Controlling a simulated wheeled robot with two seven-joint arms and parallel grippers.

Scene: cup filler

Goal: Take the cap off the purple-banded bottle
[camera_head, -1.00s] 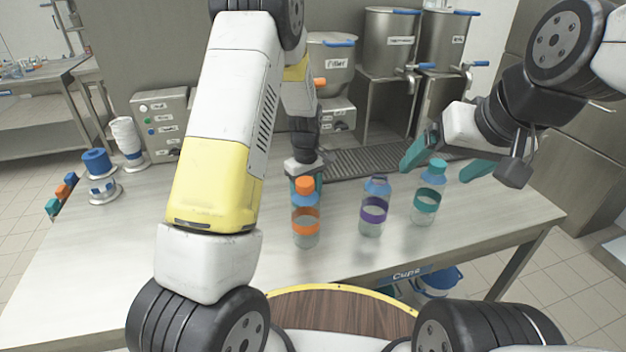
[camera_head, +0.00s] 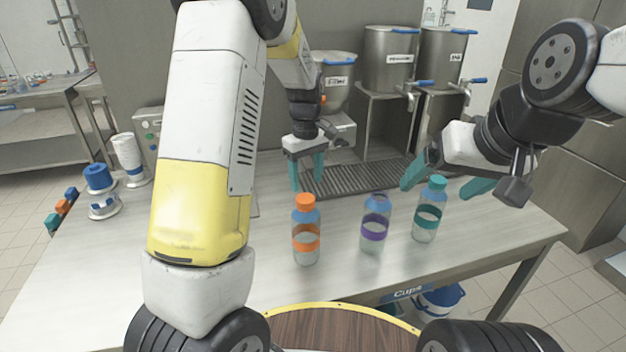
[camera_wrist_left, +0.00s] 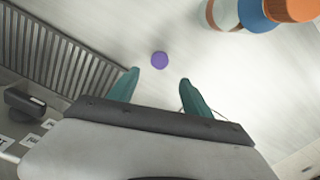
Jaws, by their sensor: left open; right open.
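The purple-banded bottle (camera_head: 374,231) stands upright on the counter between two other bottles. Its top shows no purple cap, and its neck looks bare. A round purple cap (camera_wrist_left: 160,59) lies on the counter in the left wrist view. I cannot make it out in the head view. My left gripper (camera_head: 307,174) is open and empty, behind the orange-capped bottle; its fingertips (camera_wrist_left: 158,82) are either side of the cap in the wrist picture, not touching it. My right gripper (camera_head: 446,181) is open near the teal-capped bottle, its fingers on either side of that cap in the picture.
The orange-capped bottle (camera_head: 306,240) and teal-capped bottle (camera_head: 427,219) stand on either side of the purple-banded one. A drain grate (camera_head: 352,181) lies behind, below steel tanks (camera_head: 391,57). Blue and white spools (camera_head: 101,180) stand at left. The counter front is clear.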

